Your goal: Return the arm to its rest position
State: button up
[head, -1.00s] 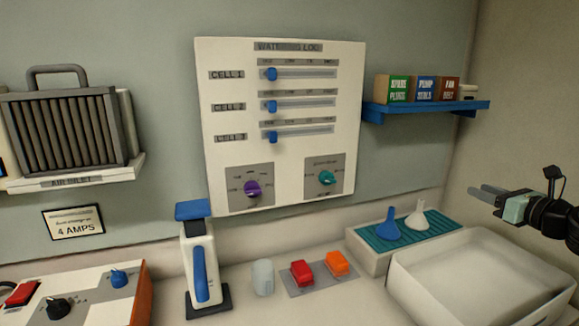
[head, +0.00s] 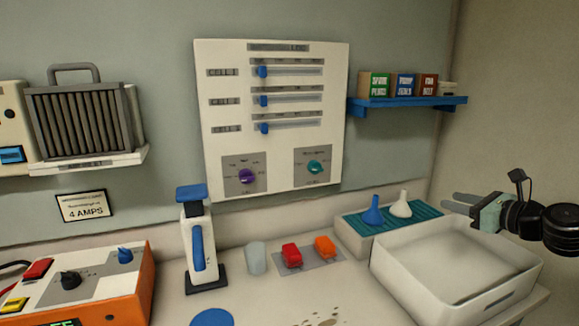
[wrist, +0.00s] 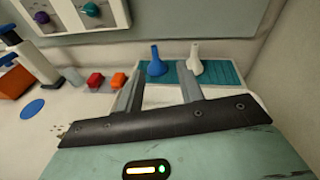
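My gripper (head: 459,203) is at the right of the head view, held in the air above the right part of the white tray. In the wrist view the two fingers of my gripper (wrist: 161,92) are spread apart with nothing between them. My black arm comes in from the right edge of the head view. The gripper touches nothing that I can see.
Below the gripper is a white tray (head: 388,280). Behind it, a blue funnel (head: 373,212) and a white funnel (head: 401,206) stand on a teal ribbed mat (head: 350,223). A blue shelf (head: 410,105) with small boxes hangs above. A wall panel (head: 210,150) is left.

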jog(key=s+a+f+n+g+b, duration=0.1)
jog(key=s+a+f+n+g, duration=0.25)
jog(key=a, duration=0.35)
jog(key=s+a+f+n+g+y, duration=0.1)
jog(key=s+a+f+n+g, duration=0.25)
jog(key=a+n, duration=0.2)
jog(key=s+a+f+n+g+b, duration=0.1)
jog(key=s+a+f+n+g, duration=0.2)
jog(key=a, duration=0.5)
jog(key=s+a+f+n+g+h, duration=0.1)
jog(key=s+n, duration=0.2)
jog(key=s+a+f+n+g+h+b, duration=0.1)
jog(key=s+a+f+n, duration=0.1)
jog(key=s+n, duration=0.2)
jog(key=s+a+f+n+g+h, duration=0.1)
jog(key=s+a+f+n+g, duration=0.1)
jog(key=s+n, duration=0.1)
jog(key=shift+s+a+f+h, duration=0.2)
jog(key=shift+s+a+h, duration=0.1)
jog(key=shift+s, duration=0.35)
jog(key=s+r+n+h+b, duration=0.1)
jog(key=s+r+n+h, duration=0.1)
jog(key=s+n, duration=0.5)
jog(key=s+r+n+h+b, duration=0.2)
jog(key=s+r+n, duration=0.2)
jog(key=s+n, duration=0.3)
jog(key=shift+s+r, duration=0.15)
jog(key=shift+s, duration=1.1)
